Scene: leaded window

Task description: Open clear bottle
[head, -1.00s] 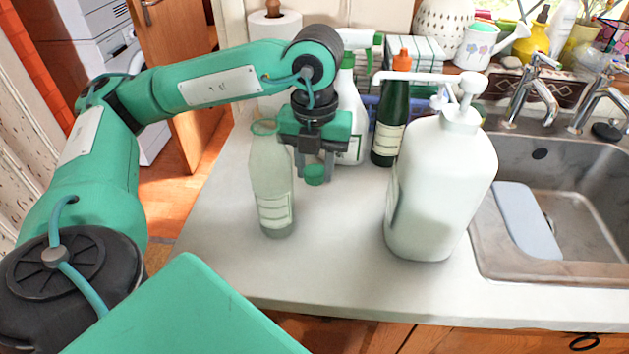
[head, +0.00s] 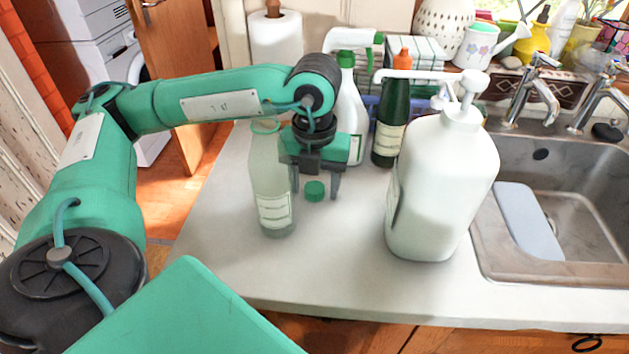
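The clear bottle (head: 272,185) stands upright on the countertop, left of the middle in the head view. Its top is uncapped, with a green ring around the neck (head: 265,126). A green cap (head: 314,191) is at the countertop to the right of the bottle, apart from it. My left gripper (head: 315,190) points down just right of the bottle. Its fingers are spread, one on each side of the cap, with gaps between them and the cap. The left finger is close beside the bottle; whether they touch I cannot tell. My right gripper is not in view.
A dark green bottle (head: 390,125) and a white spray bottle (head: 350,105) stand behind the gripper. The front of the countertop (head: 320,250) is clear.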

